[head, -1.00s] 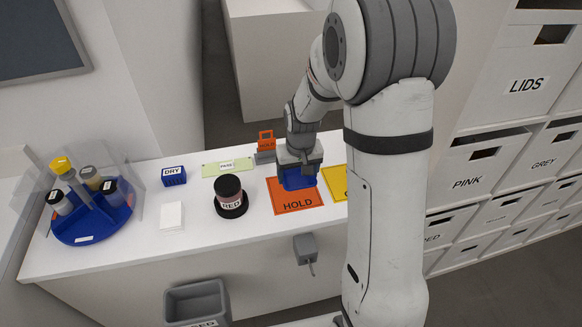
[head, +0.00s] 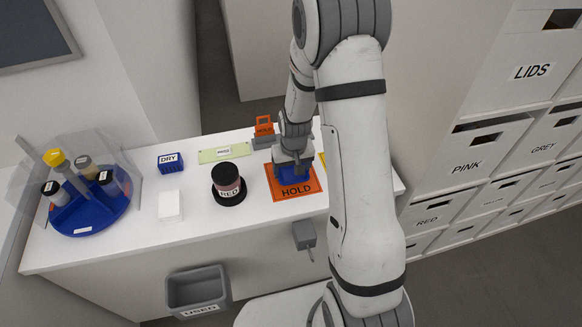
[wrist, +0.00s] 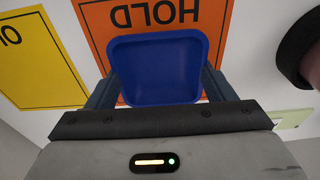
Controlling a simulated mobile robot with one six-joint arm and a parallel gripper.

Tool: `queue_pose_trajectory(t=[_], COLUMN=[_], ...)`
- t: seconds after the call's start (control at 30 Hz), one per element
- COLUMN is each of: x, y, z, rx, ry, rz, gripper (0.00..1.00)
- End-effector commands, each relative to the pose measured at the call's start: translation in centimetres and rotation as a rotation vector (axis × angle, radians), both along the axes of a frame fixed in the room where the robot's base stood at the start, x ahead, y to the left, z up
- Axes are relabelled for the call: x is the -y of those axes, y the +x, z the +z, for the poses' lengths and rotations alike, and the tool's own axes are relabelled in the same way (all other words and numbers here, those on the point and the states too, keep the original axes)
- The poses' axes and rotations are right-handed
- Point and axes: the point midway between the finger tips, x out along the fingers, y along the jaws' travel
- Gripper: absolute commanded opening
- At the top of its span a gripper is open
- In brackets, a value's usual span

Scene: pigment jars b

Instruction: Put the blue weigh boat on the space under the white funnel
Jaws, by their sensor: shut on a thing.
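The blue weigh boat (head: 293,174) is at the orange HOLD mat (head: 285,195). In the wrist view the boat (wrist: 158,66) is a shallow, rounded square dish, and it looks empty. My gripper (head: 292,160) is shut on it, with a finger at each side in the wrist view (wrist: 160,88). The boat covers part of the mat (wrist: 200,18); I cannot tell whether it touches it. I cannot make out a white funnel or the space under it in either view.
A dark-lidded RED jar (head: 227,180) stands left of the mat. A yellow mat (wrist: 35,55) lies beside it, mostly behind my arm in the head view. Farther left are a blue DRY box (head: 170,162), a white block (head: 169,206) and a blue carousel (head: 90,215). A grey USED bin (head: 198,290) is below.

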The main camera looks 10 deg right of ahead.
Motion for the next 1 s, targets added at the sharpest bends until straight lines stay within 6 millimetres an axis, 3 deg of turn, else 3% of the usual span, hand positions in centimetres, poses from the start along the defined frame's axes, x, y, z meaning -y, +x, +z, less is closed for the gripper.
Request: queue_pose_trajectory(t=[0.37,0.4,0.63,1.0], x=[0.11,0.12,0.14,0.17], y=[0.03,0.03,0.02,0.03], z=[-0.55,-0.41,-0.36,0.23], rx=[0.001,0.002,0.001,0.003], ry=[0.0,0.0,0.0,0.0], rz=[-0.002,-0.002,-0.003,-0.003], gripper=[0.55,0.78,0.97,0.98])
